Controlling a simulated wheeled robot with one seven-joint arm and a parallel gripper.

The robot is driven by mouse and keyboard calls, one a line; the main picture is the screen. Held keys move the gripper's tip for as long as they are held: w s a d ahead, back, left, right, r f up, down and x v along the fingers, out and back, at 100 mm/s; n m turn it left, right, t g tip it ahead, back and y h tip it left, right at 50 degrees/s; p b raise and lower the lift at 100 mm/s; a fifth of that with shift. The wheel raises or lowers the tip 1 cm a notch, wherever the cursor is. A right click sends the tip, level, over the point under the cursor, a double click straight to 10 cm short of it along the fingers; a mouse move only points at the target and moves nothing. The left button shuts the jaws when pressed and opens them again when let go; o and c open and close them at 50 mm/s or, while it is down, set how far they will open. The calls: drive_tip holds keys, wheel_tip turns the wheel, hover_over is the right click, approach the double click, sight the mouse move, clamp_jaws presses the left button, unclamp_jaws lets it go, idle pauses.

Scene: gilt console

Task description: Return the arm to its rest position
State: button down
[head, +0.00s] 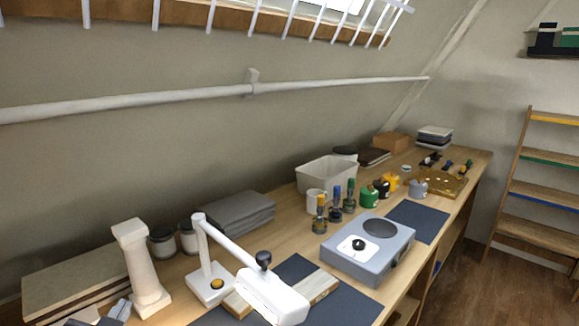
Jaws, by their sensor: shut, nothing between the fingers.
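My gripper does not show clearly anywhere in the head view, and I cannot make out my arm with certainty. A small grey and white object (117,311) is cut off by the bottom edge at the lower left; I cannot tell what it is. The long wooden bench (285,235) runs from the lower left to the far right.
A white lamp-like stand (209,284) reaches over the bench front, beside a white column (138,265). A grey hotplate (368,248), several bottles, a white bin (327,174) and a dark mat (418,221) occupy the bench. Floor (500,290) shows clear at right.

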drive_tip(key=s+d+f+n+t+y, duration=0.1)
drive_tip(key=s+d+f+n, duration=0.15)
drive_tip(key=d, duration=0.75)
drive_tip(key=s+d+f+n+t+y, duration=0.15)
drive_tip(key=d+n, duration=0.25)
drive_tip(key=d, duration=0.5)
drive_tip(key=s+d+f+n+t+y, duration=0.1)
drive_tip(key=s+d+f+n+y, duration=0.15)
drive_tip(key=d, duration=0.75)
drive_tip(key=s+d+f+m+h, duration=0.1)
drive_tip(key=s+d+m+h, duration=0.1)
drive_tip(key=s+d, duration=0.5)
drive_tip(key=s+d+f+m+g+h, duration=0.1)
drive_tip(key=s+d+h, duration=0.3)
drive_tip(key=s+d, duration=0.4)
drive_tip(key=s+d+f+m+g+h, duration=0.1)
drive_tip(key=s+d+f+m+h, duration=0.2)
drive_tip(key=s+d, duration=0.4)
drive_tip(key=s+m+h, duration=0.1)
drive_tip(key=s, duration=0.4)
drive_tip(key=shift+d, duration=0.2)
